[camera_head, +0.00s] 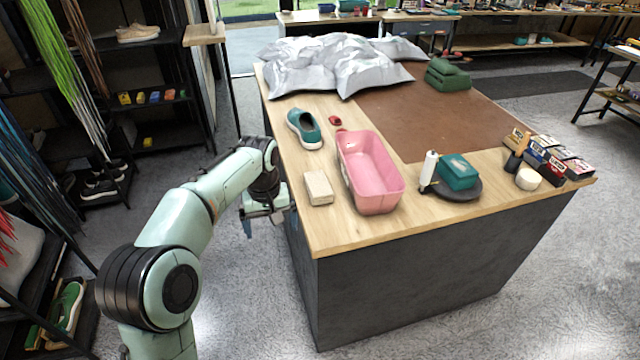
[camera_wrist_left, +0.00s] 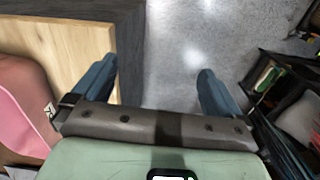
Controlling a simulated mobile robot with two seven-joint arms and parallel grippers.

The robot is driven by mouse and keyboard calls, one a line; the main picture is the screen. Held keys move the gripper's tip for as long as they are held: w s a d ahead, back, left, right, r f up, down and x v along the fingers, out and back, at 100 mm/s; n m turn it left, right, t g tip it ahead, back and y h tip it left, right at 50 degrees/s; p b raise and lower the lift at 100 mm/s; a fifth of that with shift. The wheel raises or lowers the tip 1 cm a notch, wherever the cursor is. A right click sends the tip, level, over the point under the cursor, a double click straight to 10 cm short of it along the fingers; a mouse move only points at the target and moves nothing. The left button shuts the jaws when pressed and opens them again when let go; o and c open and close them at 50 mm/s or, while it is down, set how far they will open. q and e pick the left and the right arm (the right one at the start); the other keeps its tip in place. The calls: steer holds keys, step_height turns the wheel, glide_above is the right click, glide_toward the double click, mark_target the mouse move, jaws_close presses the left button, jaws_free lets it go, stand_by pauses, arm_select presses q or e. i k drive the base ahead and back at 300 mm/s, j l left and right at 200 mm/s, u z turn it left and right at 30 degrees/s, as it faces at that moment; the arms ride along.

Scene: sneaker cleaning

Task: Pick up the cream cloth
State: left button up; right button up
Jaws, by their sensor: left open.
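The cream cloth (camera_head: 318,187) looks like a small folded block. It lies flat on the wooden strip near the table's left edge, left of the pink tub (camera_head: 371,172). My left gripper (camera_head: 266,222) is open and empty, beside the table's left edge and left of the cloth, not touching it. In the left wrist view its two blue fingers (camera_wrist_left: 157,72) are wide apart over the grey floor. The wooden tabletop (camera_wrist_left: 65,40) and part of the pink tub (camera_wrist_left: 18,95) show at the left there; I cannot make out the cloth. My right gripper is not in view.
A teal shoe (camera_head: 304,129) and small red object (camera_head: 335,120) lie behind the cloth. A black dish (camera_head: 458,190) with a teal block stands right of the tub. Grey pillow-like bags (camera_head: 340,65) fill the back. Shelves (camera_head: 150,95) stand at the left.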

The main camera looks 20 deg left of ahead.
mark_target(320, 192)
steer(key=i, duration=0.95)
